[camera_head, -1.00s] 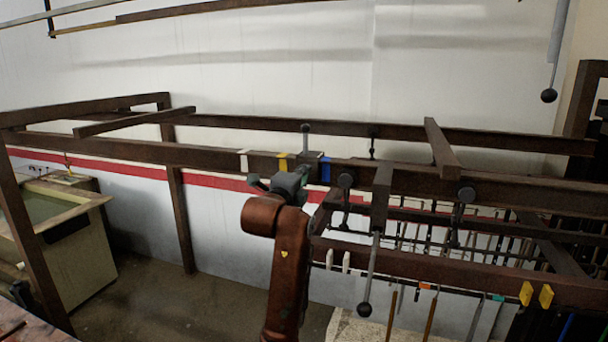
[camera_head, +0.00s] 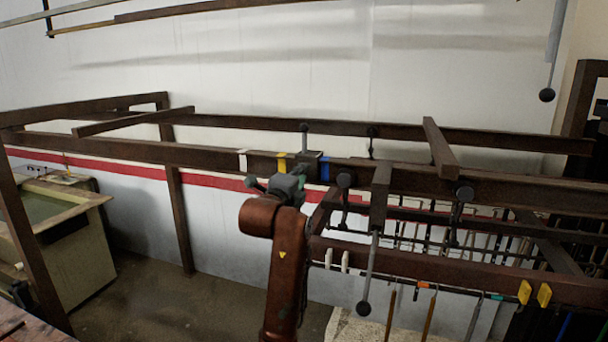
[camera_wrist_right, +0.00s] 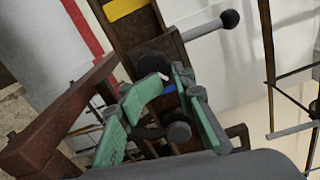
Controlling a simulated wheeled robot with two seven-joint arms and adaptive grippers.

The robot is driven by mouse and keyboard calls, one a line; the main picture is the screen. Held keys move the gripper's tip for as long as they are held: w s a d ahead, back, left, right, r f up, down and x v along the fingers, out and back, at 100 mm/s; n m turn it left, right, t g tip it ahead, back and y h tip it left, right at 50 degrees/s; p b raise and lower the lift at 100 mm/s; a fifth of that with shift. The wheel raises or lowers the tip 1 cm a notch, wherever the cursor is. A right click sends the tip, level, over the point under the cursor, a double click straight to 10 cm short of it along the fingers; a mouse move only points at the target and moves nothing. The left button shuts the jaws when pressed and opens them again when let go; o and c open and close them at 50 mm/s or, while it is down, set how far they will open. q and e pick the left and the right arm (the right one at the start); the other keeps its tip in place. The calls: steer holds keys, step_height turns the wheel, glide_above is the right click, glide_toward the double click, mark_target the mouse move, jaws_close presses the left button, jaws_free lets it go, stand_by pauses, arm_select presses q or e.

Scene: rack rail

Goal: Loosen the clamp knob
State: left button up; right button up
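The clamp carriage (camera_head: 313,163) sits on the long brown rail (camera_head: 215,156), between a yellow mark (camera_head: 282,162) and a blue mark (camera_head: 325,169). Its ball-ended lever points up. My right gripper (camera_head: 284,184) is at the front of the carriage and hides part of it. In the right wrist view, its green-padded fingers (camera_wrist_right: 172,78) are apart, with nothing held between them. A dark rounded part (camera_wrist_right: 152,64), seemingly the clamp knob, shows at the carriage by the fingertips, partly covered by one finger. I cannot tell whether they touch. My left gripper is not in view.
Dark round fittings (camera_head: 345,181) hang on the rail just right of the carriage. A crossbar (camera_head: 381,185) and a ball-ended rod (camera_head: 366,290) stand farther right. Tools hang below on a lower rail (camera_head: 450,270). Floor is clear at lower left, near a cabinet (camera_head: 75,255).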

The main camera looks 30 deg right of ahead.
steer(key=o, duration=0.3)
steer(key=shift+w+f, duration=0.35)
steer(key=shift+f, duration=0.1)
steer(key=o, duration=0.3)
steer(key=shift+d+r, duration=0.1)
steer(key=shift+d, duration=0.1)
steer(key=shift+o, duration=0.9)
steer(key=shift+r, duration=0.15)
steer(key=b+v, duration=0.2)
steer(key=v, duration=0.7)
